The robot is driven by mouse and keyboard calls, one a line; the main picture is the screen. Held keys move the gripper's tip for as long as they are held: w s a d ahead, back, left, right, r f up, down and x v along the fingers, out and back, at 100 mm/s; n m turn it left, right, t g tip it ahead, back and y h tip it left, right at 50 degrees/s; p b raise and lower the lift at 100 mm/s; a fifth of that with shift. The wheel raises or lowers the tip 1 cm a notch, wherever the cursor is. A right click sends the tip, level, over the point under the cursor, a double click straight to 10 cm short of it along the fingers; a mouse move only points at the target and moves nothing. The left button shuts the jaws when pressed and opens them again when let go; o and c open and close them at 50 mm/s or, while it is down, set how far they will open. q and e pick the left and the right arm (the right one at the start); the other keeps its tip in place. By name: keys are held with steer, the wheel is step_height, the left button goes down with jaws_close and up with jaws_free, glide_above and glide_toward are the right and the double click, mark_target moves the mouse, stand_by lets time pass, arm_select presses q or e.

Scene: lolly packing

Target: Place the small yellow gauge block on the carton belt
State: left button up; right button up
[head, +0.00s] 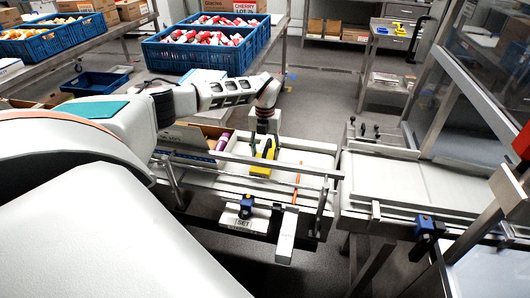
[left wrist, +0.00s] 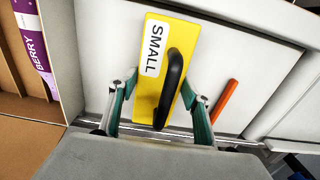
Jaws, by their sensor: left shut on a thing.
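The small yellow gauge block (head: 263,160) has a black handle and a white "SMALL" label; it also shows in the left wrist view (left wrist: 152,80). My left gripper (head: 266,138) is shut on it, with teal fingers (left wrist: 158,105) on either side of its near end. The block is over the white carton belt (head: 312,158), between an open brown carton at the left and an orange strip (head: 297,180) at the right. I cannot tell whether its underside touches the belt. My right gripper is not in view.
The brown carton (left wrist: 28,130) holds purple-and-white packs (left wrist: 35,45). A metal rail (head: 235,160) runs along the belt's near side. A further white belt section (head: 400,180) lies right, by a glazed guard frame. Blue crates (head: 205,58) of lollies stand behind.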

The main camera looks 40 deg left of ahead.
arm_select(q)
steer(key=o, duration=1.5)
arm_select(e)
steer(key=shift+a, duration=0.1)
arm_select(q)
steer(key=shift+o, duration=0.2)
steer(key=shift+r, duration=0.4)
step_height(320, 180, up, 10)
steer(key=shift+r+b, duration=0.1)
steer(key=shift+b, duration=0.3)
steer(key=shift+r, duration=0.55)
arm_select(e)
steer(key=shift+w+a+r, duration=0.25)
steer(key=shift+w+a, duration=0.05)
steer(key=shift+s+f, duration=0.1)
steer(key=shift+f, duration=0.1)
